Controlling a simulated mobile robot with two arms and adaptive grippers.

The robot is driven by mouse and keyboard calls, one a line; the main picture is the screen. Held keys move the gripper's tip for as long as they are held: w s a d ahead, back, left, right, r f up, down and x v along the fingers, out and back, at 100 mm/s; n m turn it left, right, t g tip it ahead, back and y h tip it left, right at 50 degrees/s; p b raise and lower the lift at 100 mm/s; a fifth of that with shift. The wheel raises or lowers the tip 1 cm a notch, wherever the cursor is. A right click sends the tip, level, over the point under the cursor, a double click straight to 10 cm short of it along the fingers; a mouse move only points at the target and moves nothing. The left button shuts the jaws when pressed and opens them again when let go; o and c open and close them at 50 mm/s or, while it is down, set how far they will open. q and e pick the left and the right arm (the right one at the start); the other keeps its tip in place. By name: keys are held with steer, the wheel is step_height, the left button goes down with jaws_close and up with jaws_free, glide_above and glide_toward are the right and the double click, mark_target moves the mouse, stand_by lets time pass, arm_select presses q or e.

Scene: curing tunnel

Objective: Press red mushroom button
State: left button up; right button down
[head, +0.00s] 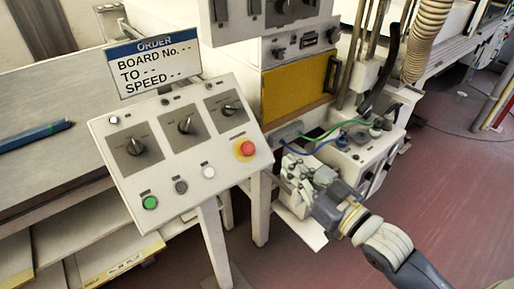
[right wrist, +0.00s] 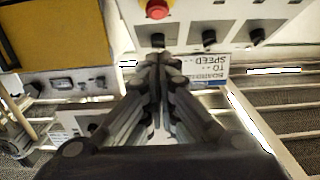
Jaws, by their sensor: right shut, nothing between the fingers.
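The red mushroom button (head: 247,148) sits on a yellow base at the right end of the sloped white control panel (head: 222,180). In the right wrist view the red button (right wrist: 157,9) shows at the top edge, partly cut off, beyond the fingertips. My right gripper (head: 290,170) is to the right of the panel and lower in the head view, apart from the button. Its fingers are shut and empty, and they also show in the right wrist view (right wrist: 158,62). My left gripper is not in view.
The panel also carries rotary knobs (head: 185,125), a green button (head: 149,202) and a white button (head: 208,171). An order sign (head: 152,65) stands behind it. A yellow door (head: 295,92) and a white box with green and blue cables (head: 368,152) are close by.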

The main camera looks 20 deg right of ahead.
mark_target(248, 149)
steer(key=f+p+x, duration=0.3)
steer(key=x, duration=1)
stand_by(0.4)
